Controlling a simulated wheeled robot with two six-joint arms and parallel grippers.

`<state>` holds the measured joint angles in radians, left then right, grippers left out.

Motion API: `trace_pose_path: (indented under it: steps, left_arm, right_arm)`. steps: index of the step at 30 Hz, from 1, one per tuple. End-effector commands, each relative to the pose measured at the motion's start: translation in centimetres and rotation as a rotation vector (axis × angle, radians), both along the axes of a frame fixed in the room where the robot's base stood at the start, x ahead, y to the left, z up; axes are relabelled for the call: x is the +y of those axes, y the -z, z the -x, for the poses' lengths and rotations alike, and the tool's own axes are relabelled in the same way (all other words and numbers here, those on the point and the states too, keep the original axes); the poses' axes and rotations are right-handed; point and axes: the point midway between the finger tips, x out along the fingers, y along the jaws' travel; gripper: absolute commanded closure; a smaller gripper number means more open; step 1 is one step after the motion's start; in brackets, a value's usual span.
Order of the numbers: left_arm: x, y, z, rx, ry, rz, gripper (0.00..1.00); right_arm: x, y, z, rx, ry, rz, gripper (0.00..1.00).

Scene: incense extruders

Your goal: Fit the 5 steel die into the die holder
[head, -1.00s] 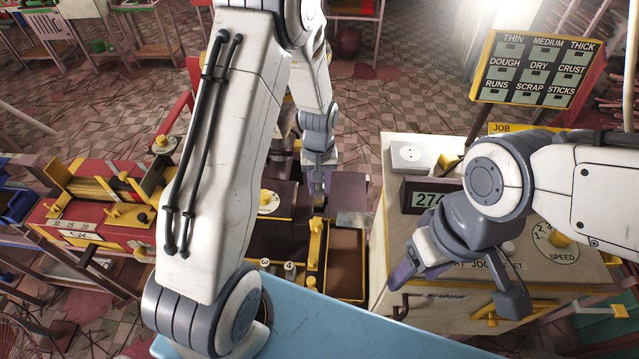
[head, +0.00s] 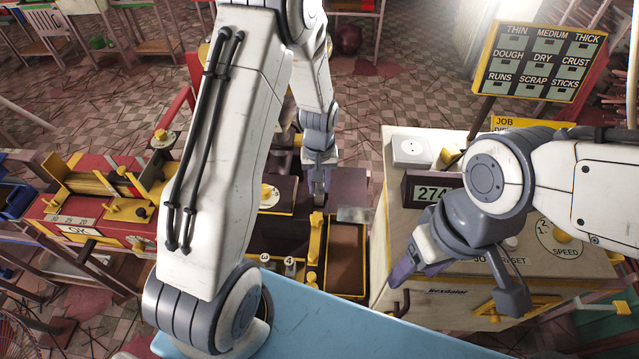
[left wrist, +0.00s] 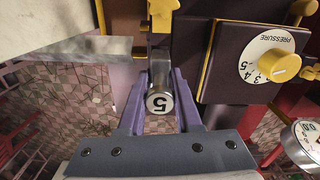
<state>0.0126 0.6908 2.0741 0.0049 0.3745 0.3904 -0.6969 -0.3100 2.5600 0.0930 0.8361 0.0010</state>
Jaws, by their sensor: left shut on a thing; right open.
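The 5 steel die (left wrist: 159,103), a short silver cylinder with a black 5 on its near face, sits between the purple fingers of my left gripper (left wrist: 158,112). The gripper is shut on it. The die's far end is close to a dark block with a yellow piece (left wrist: 163,12) above it; I cannot tell whether they touch or whether this block is the die holder. In the head view my left gripper (head: 318,188) is at the dark machine, and the die is too small to make out. My right gripper (head: 455,283) is open and empty over the cream cabinet.
Dies marked 3 (head: 265,258) and 4 (head: 290,264) stand at the front of the machine, left of an open brown tray (head: 345,260). A pressure dial (left wrist: 268,55) is right of the held die. A blue surface (head: 340,325) lies in front.

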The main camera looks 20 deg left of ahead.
Motion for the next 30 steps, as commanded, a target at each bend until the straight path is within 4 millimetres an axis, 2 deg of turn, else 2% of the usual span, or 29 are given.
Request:
trace_pose_path:
  steps: [14, 30]
  left_arm:
    - [0.0, 0.0, 0.0, -0.001, 0.000, 0.001, 1.00]
    - [0.0, 1.3, -0.1, -0.002, 0.000, 0.000, 1.00]
  right_arm:
    - [0.0, -0.1, 0.0, 0.000, 0.000, 0.000, 0.38]
    - [0.0, 0.8, 0.0, 0.000, 0.000, 0.000, 0.38]
